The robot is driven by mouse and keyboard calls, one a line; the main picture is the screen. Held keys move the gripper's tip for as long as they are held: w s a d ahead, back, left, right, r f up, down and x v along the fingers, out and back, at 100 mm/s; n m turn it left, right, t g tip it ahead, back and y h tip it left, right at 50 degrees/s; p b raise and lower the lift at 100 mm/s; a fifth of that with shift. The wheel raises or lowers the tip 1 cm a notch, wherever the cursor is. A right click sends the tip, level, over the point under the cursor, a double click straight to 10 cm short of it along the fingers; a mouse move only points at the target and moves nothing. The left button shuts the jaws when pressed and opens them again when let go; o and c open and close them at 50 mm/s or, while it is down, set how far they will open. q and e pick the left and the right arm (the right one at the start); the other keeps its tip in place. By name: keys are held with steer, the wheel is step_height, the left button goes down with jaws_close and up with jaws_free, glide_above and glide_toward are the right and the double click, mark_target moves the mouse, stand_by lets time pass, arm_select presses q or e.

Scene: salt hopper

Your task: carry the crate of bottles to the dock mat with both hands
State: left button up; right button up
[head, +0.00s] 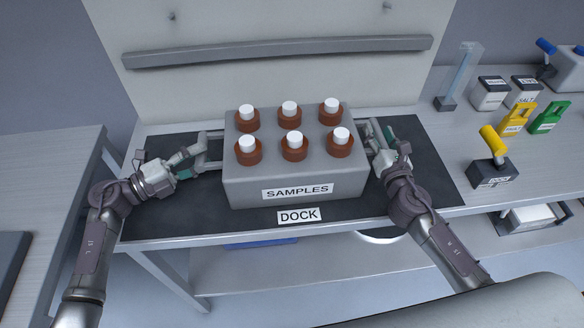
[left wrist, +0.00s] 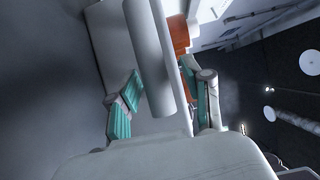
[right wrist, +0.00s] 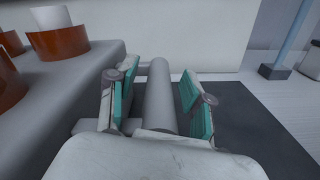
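The grey crate (head: 245,190), labelled SAMPLES, stands level on the dark dock mat (head: 155,218), behind the DOCK label. Several brown bottles (head: 294,147) with white caps stand upright in it. My left gripper (head: 197,158) is at the crate's left handle. In the left wrist view its fingers are apart on either side of the handle bar (left wrist: 155,60). My right gripper (head: 376,140) is at the right handle. In the right wrist view its fingers are apart, with gaps on both sides of the bar (right wrist: 160,95). Both grippers look open.
A pale panel with a grey rail (head: 280,50) stands behind the mat. On the right bench are a yellow-handled block (head: 492,172), yellow and green tags (head: 548,117), small labelled boxes (head: 490,93) and a clear column (head: 460,75). A separate table (head: 45,190) is at the left.

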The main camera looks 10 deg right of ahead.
arm_select(q)
steer(key=shift+w+f, duration=0.1)
arm_select(e)
steer(key=shift+w+f, duration=0.1)
arm_select(q)
steer(key=shift+a, duration=0.35)
steer(key=v, duration=1)
steer(key=shift+s+a, duration=0.2)
steer(key=shift+s, duration=0.05)
steer(key=shift+s+a, duration=0.15)
steer(key=shift+a, duration=0.2)
arm_select(e)
steer(key=shift+s, duration=0.25)
steer(key=s, duration=1.1)
steer(key=shift+s+a, duration=0.3)
steer(key=shift+a, duration=0.1)
